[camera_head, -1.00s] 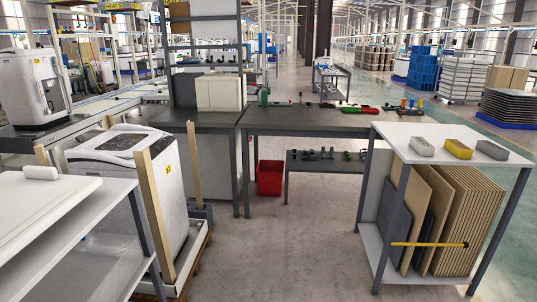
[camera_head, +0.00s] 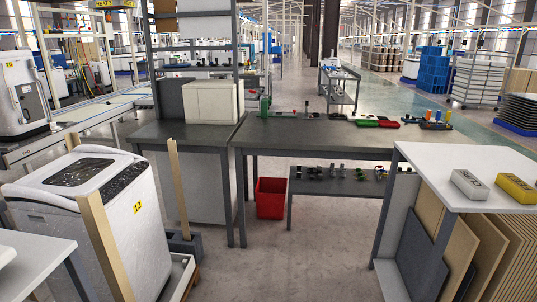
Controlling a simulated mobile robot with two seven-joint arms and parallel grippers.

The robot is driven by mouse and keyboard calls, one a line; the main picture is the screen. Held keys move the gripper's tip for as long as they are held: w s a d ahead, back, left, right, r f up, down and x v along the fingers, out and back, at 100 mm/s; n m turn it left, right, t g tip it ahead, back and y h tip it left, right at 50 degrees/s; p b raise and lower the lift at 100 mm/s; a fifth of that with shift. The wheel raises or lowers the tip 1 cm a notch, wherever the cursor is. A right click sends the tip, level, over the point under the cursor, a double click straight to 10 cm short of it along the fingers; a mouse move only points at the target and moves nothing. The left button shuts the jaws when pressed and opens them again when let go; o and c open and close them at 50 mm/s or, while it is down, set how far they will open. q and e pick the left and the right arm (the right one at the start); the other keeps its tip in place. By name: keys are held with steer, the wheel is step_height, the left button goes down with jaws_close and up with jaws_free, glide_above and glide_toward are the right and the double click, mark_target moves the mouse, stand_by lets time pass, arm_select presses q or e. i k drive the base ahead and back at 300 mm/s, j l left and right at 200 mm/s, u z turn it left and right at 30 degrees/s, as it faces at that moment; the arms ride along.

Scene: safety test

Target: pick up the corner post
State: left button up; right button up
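Light wooden corner posts stand upright around a white washing machine (camera_head: 100,215) at the left. The nearest post (camera_head: 104,248) is in front of the machine, its lower end cut off by the picture's bottom edge. A thinner post (camera_head: 178,190) stands to the right of the machine, near a dark grey block (camera_head: 187,243). The top of another post (camera_head: 72,141) shows behind the machine. I cannot tell which post is meant. Neither of my grippers is in view.
A white table (camera_head: 30,262) is at the lower left. A white-topped shelf (camera_head: 440,158) with panels stands at the right. A dark workbench (camera_head: 310,133) and a red bin (camera_head: 271,198) are ahead. The floor (camera_head: 300,255) between them is clear.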

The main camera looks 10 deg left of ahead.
mark_target(172, 149)
steer(key=i, duration=1.2)
steer(key=i+l+u, duration=0.15)
steer(key=i+u, duration=0.35)
steer(key=i, duration=0.55)
